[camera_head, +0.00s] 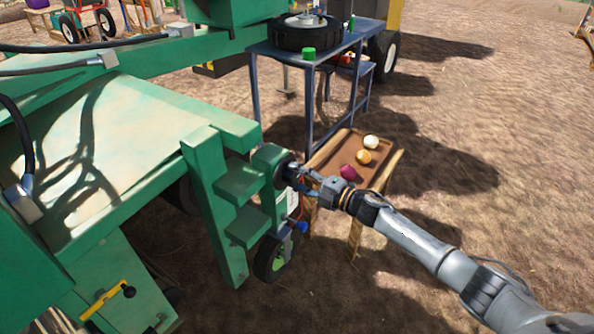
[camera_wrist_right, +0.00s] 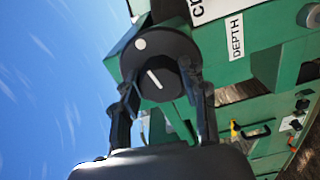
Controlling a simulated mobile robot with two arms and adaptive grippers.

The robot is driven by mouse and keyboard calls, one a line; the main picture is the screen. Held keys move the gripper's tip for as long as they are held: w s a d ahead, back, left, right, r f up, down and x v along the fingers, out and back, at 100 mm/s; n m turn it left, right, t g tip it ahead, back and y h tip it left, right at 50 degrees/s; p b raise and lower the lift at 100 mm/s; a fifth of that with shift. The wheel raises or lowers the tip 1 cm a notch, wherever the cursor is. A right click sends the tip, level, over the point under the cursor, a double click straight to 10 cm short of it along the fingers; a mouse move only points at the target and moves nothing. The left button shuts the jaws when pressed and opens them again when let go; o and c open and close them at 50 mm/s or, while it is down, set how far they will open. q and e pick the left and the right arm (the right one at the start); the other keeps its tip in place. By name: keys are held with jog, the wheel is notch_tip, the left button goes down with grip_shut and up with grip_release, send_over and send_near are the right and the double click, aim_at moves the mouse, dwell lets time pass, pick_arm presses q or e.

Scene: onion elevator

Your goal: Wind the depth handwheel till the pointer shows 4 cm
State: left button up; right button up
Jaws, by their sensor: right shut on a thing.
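The depth handwheel is a black round wheel (camera_wrist_right: 150,52) with a white dot and a white line on its face. It sits on a green housing beside a white label (camera_wrist_right: 235,37) reading DEPTH. In the head view the handwheel (camera_head: 283,172) shows at the end of the green machine, partly hidden by the gripper. My right gripper (camera_head: 303,180) is shut on it; in the wrist view its two dark fingers (camera_wrist_right: 162,90) lie on either side. A pointer and its scale cannot be made out. My left gripper is not in view.
A wooden stand (camera_head: 330,152) with several onions is close behind my right gripper. A blue table (camera_head: 275,50) bearing a tyre (camera_head: 303,33) stands behind it. A small wheel (camera_head: 272,258) is below the handwheel. Bare soil (camera_head: 500,130) lies open to the right.

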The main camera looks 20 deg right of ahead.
jog(key=m+p, duration=0.1)
jog(key=m, duration=0.2)
jog(key=shift+f+m+p, duration=0.1)
jog(key=shift+m+p, duration=0.2)
jog(key=shift+p, duration=0.1)
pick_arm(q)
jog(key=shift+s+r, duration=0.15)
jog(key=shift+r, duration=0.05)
pick_arm(e)
jog(key=o, duration=1.1)
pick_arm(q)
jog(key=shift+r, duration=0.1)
pick_arm(e)
jog(key=shift+o, duration=0.2)
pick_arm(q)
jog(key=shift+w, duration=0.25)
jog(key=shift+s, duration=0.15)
pick_arm(e)
jog(key=v, duration=1.2)
